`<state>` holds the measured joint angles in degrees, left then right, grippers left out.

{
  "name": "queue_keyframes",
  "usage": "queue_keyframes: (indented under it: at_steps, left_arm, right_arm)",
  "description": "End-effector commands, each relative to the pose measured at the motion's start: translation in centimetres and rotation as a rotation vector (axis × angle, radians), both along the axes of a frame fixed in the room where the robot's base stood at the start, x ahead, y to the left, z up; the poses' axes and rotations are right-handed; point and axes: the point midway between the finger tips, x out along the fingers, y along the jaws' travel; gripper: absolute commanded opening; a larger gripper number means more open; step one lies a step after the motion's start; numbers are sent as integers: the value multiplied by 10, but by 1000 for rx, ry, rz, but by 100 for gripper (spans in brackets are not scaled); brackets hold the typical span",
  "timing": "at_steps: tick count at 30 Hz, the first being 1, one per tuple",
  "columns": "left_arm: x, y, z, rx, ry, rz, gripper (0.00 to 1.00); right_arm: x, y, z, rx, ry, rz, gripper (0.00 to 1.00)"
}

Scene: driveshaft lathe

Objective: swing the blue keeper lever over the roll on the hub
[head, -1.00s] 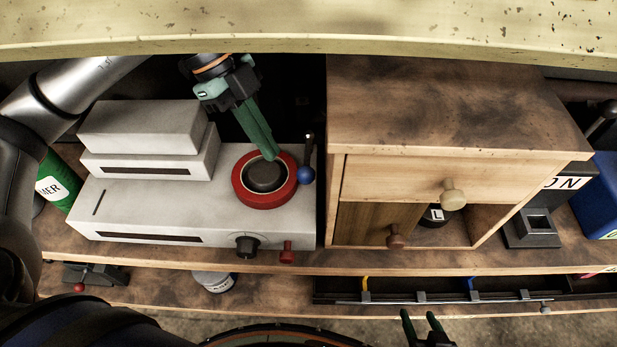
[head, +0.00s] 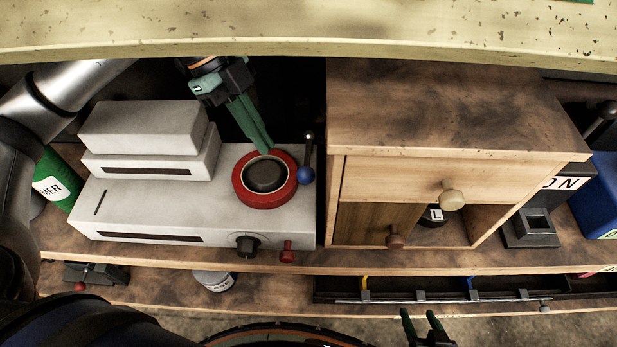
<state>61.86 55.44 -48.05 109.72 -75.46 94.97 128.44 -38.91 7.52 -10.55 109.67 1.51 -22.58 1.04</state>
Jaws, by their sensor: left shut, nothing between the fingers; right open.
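The red roll (head: 241,188) sits around the dark hub (head: 264,175) on top of the white machine. The keeper lever has a blue ball (head: 305,176) and a dark upright part (head: 309,150); it stands just right of the roll, not over it. My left gripper (head: 264,150) comes down from behind, its green fingers shut and empty, with the tips at the back edge of the roll. I cannot tell whether the tips touch the roll. My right gripper (head: 422,316) is open and empty at the bottom, in front of the lower shelf.
The white machine (head: 120,212) has a stacked grey-white box (head: 145,127) on its left, a black knob (head: 247,245) and a red knob (head: 287,251) in front. A wooden cabinet (head: 450,105) stands close right of the lever. A yellowish shelf (head: 300,30) overhangs the back.

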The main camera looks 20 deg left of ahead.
Motion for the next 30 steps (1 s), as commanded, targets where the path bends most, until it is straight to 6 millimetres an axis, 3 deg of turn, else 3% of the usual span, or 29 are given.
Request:
queue_keyframes:
  at_steps: [11, 21, 30]
  left_arm:
    - [0, 0, 3, 0, 0, 0, 0]
    - [0, 0, 31, 0, 0, 0, 0]
    - [0, 0, 50, 0, 0, -1, 0]
  right_arm:
    - [0, 0, 3, 0, 0, 0, 60]
    - [0, 0, 30, 0, 0, 0, 60]
    - [0, 0, 36, 0, -1, 0, 60]
